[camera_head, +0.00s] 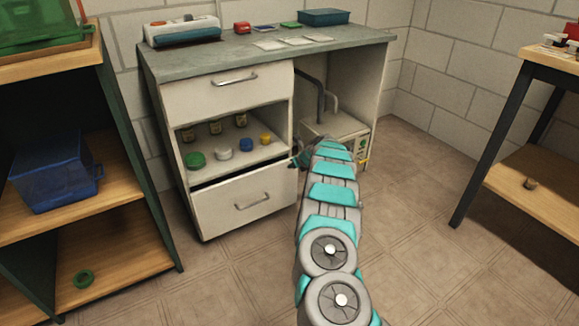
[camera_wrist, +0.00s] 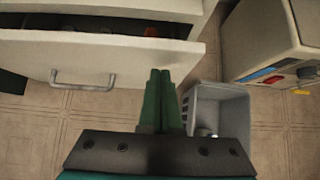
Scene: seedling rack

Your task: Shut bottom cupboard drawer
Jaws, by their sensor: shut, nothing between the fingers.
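The bottom cupboard drawer (camera_head: 244,200) has a pale front with a metal bar handle (camera_head: 252,202). It stands partly open, with a dark gap above its front. In the wrist view its front (camera_wrist: 120,58) crosses the upper left, with the handle (camera_wrist: 83,78) left of my fingers and part of the inside showing behind. My gripper (camera_wrist: 160,72) is shut and empty, its green fingertips before the right part of the drawer front. I cannot tell whether they touch it. In the head view my gripper (camera_head: 299,157) is small and partly hidden by my arm.
The top drawer (camera_head: 225,92) looks shut. Several jars and pots stand on the open shelf below it. A grey bin (camera_wrist: 222,115) stands right of my fingers, and a boxy appliance (camera_head: 338,135) sits under the worktop (camera_head: 160,66). A table (camera_head: 540,185) stands at right.

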